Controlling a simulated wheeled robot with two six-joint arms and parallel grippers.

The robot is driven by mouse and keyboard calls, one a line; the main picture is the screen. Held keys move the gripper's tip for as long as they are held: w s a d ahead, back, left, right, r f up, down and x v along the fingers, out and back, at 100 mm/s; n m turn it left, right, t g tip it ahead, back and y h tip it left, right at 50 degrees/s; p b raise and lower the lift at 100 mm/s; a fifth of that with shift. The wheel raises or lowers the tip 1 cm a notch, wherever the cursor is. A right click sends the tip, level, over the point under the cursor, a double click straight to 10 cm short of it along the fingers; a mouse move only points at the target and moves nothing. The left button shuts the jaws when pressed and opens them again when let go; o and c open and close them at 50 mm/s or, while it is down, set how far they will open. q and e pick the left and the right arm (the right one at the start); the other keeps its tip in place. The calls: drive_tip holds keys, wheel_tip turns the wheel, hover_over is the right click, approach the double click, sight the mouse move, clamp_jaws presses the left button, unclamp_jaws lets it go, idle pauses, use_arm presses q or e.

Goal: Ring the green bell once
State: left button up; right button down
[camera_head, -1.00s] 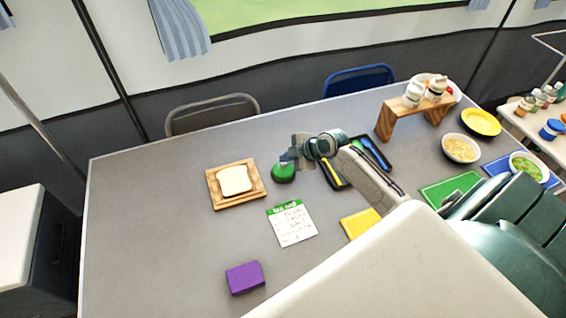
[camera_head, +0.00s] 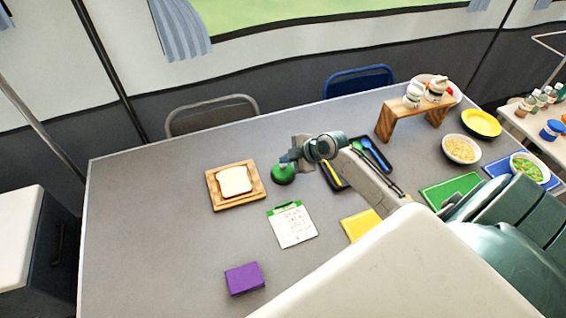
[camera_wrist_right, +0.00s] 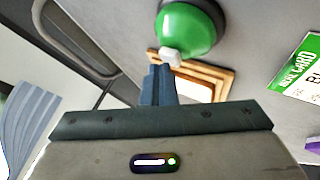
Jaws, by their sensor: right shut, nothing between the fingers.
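The green bell (camera_head: 283,174) stands on the grey table, just right of the bread board. In the right wrist view the bell (camera_wrist_right: 190,30) shows as a green dome with a small white knob. My right gripper (camera_head: 288,157) is shut and empty, with its tips at the top of the bell. In the right wrist view the shut fingers (camera_wrist_right: 158,80) end close to the white knob (camera_wrist_right: 171,56); I cannot tell whether they touch it. My left gripper is not in view.
A wooden board (camera_head: 214,196) with a bread slice (camera_head: 234,181) lies left of the bell. A meal card (camera_head: 292,226) lies in front of it. A dark utensil tray (camera_head: 385,169) is to the right, partly behind my arm. A purple block (camera_head: 245,278) sits near the front.

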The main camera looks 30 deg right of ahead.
sight(286, 165)
drive_tip(key=shift+r+p, duration=0.35)
drive_tip(key=shift+r, duration=0.4)
drive_tip(key=shift+r+p, duration=1.75)
drive_tip(key=shift+r, duration=0.85)
drive_tip(key=shift+f, duration=0.1)
